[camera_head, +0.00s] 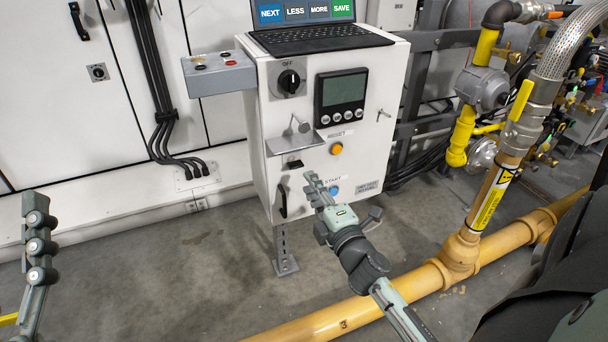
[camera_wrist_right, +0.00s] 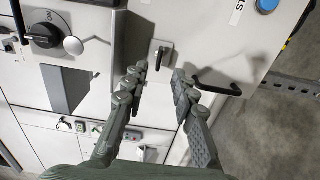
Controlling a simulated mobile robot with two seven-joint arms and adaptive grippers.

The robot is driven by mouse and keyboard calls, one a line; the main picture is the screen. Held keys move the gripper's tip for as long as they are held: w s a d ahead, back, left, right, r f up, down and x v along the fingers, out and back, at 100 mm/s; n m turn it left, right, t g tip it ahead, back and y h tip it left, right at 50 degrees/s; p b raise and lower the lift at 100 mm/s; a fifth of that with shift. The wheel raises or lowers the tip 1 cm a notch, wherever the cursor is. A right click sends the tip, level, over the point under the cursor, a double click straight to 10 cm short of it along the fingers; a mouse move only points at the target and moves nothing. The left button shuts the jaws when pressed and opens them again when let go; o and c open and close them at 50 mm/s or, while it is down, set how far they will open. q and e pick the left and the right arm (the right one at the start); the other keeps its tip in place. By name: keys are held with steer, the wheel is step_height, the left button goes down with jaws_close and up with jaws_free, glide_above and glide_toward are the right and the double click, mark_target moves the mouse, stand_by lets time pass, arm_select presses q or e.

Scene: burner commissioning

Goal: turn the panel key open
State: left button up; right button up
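A small dark lever, which looks like the panel key (camera_head: 294,164), sits on the front of the white control cabinet (camera_head: 262,130). In the right wrist view the key (camera_wrist_right: 161,52) stands on a small metal plate, just beyond the fingertips and roughly in line with the gap between them. My right gripper (camera_head: 314,184) is in front of the cabinet's lower part. In the wrist view the right gripper (camera_wrist_right: 157,76) is open and empty, with no visible contact with the key. My left gripper (camera_head: 38,228) is at the left edge, away from the cabinet; its opening is unclear.
A black handle (camera_wrist_right: 217,86) is close to the right gripper. A rotary knob (camera_head: 289,81), a small metal shelf (camera_head: 293,143) and a blue button (camera_head: 333,190) are on the cabinet front. A laptop (camera_head: 318,38) sits on top. Yellow pipes (camera_head: 440,272) run at right.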

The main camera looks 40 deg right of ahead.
steer(key=v, duration=0.5)
steer(key=shift+s, duration=0.15)
stand_by(0.3)
